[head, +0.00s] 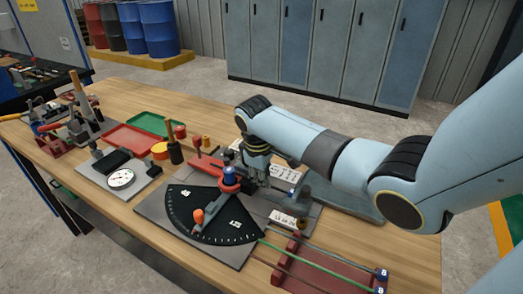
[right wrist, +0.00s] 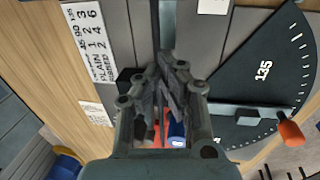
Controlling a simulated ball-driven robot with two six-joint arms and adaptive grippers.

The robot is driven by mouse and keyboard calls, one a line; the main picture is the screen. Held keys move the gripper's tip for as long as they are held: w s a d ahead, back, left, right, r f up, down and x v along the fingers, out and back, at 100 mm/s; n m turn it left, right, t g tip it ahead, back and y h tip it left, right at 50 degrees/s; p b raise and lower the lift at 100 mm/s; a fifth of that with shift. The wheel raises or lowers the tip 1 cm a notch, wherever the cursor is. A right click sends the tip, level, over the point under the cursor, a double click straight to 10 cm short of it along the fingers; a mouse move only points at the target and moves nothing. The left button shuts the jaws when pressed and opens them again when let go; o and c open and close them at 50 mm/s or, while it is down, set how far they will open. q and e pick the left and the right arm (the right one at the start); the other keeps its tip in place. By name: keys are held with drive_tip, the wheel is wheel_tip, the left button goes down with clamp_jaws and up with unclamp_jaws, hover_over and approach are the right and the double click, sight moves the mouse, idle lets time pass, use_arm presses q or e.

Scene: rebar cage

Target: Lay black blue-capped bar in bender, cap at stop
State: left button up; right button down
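My right gripper (head: 260,184) is low over the bender, whose black angle plate (head: 212,228) lies to its left. In the right wrist view its fingers (right wrist: 167,68) are close together around a thin dark bar (right wrist: 157,22), which runs up the picture. A blue cap (right wrist: 177,132) with a white mark shows behind the fingers, beside a red part (right wrist: 155,132). The fingers hide the middle of the bar, and I cannot tell whether cap and red part touch. My left gripper is not in view.
An orange-knobbed lever (head: 198,215) lies over the angle plate. A dial gauge (head: 121,179), red tray (head: 128,140) and green tray (head: 150,123) lie left on the wooden bench.

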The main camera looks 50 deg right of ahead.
drive_tip(key=c, duration=2)
unclamp_jaws()
drive_tip(key=shift+s+f, duration=0.2)
drive_tip(key=shift+s, duration=0.05)
drive_tip(key=shift+c, duration=0.2)
drive_tip(key=o, duration=0.5)
drive_tip(key=shift+w+d+r, duration=0.1)
drive_tip(key=shift+w+r, duration=0.1)
drive_tip(key=shift+r, duration=0.1)
drive_tip(key=r, duration=0.3)
drive_tip(key=a+r, duration=0.1)
drive_tip(key=r, duration=0.3)
drive_tip(key=a+r, duration=0.1)
drive_tip(key=r, duration=0.3)
drive_tip(key=shift+s+r, duration=0.2)
drive_tip(key=shift+s, duration=0.2)
